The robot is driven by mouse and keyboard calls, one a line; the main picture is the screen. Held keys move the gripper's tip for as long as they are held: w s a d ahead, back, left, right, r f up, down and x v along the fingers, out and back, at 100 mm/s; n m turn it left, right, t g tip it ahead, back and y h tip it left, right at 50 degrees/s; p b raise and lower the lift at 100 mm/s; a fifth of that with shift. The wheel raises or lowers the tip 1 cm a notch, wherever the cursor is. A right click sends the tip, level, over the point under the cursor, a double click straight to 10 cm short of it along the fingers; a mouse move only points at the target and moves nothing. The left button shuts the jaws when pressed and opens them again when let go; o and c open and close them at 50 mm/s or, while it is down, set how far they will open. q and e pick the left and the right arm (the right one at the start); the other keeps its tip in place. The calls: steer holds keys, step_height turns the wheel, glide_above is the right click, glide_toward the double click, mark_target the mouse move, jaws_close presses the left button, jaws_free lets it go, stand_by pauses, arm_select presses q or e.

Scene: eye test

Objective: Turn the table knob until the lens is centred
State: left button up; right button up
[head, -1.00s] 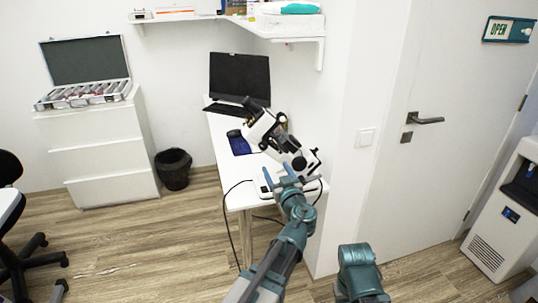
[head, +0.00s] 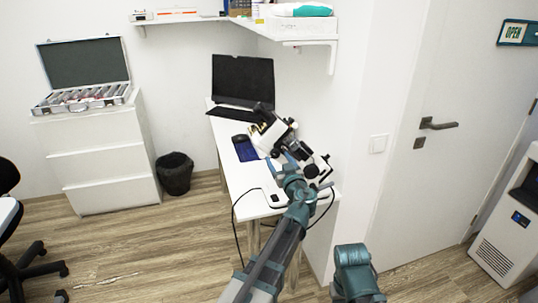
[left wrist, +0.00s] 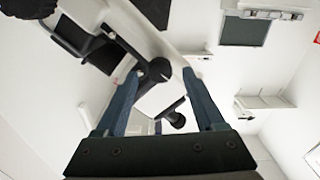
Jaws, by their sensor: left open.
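A white and black instrument like a microscope or slit lamp (head: 279,135) stands on the white table (head: 240,185). In the left wrist view its white body (left wrist: 150,35) fills the upper middle. A black round knob (left wrist: 160,69) shows there between my fingertips; I cannot tell whether they touch it. A second black knob (left wrist: 176,121) shows lower down. I cannot tell which is the table knob, and the lens cannot be made out. My left gripper (head: 281,163) is open at the instrument's near side. My right gripper is not in view.
A laptop (head: 243,80) and a blue pad (head: 246,149) are on the table. Black cables (head: 234,215) hang at its front. A wall shelf (head: 300,30) is above. A bin (head: 174,173) and white drawers (head: 97,150) stand left. The floor between is clear.

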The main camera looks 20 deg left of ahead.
arm_select(q)
steer(key=shift+x, duration=1)
jaws_close()
